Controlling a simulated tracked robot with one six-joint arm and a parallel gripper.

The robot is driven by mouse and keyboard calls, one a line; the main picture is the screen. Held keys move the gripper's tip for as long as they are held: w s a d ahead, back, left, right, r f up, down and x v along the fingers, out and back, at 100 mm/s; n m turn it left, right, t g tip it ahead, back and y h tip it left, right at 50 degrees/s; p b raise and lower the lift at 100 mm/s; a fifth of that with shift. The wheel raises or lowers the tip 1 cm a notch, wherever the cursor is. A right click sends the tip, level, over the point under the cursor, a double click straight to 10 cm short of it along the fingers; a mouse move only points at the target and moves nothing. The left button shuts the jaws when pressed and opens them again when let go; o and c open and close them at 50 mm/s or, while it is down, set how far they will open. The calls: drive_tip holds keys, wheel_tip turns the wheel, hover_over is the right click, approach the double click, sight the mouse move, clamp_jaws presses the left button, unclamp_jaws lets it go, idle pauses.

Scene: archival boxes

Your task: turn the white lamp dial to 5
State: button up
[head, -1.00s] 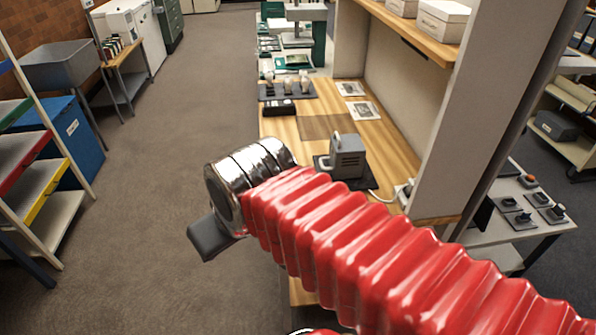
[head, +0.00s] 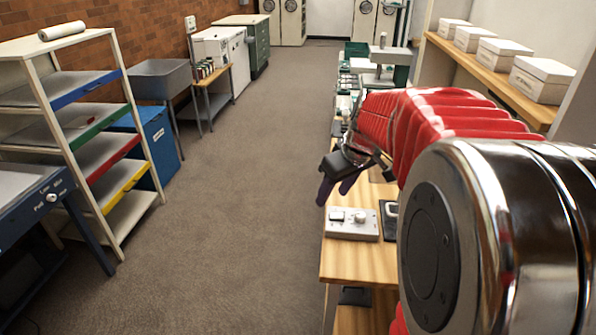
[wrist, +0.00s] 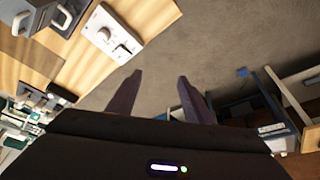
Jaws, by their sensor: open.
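A pale control box (head: 352,226) lies on the front of the wooden bench, with a round white dial (head: 360,216) and a small switch (head: 337,215) on top. The box also shows at the top of the wrist view (wrist: 112,30). The dial's setting is too small to read. My gripper (head: 335,190) hangs beyond the box in the head view, its dark fingers pointing down and left. In the wrist view its two fingers (wrist: 160,78) are apart, with only floor between them. It is empty and does not touch the box.
A grey device (wrist: 32,20) stands on the bench near the box. A blue stand (head: 40,200) at the left carries a white knob (head: 51,197). Shelves with coloured edges (head: 90,150) stand behind it. The floor aisle is clear.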

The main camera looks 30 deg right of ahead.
approach(361, 214)
drive_tip(key=v, duration=0.5)
drive_tip(key=shift+s+d+n, duration=0.25)
drive_tip(key=shift+n, duration=0.05)
drive_tip(key=x, duration=1.3)
drive_tip(key=shift+w+a+f, duration=0.25)
drive_tip(key=shift+a, duration=0.05)
drive_tip(key=c, duration=1)
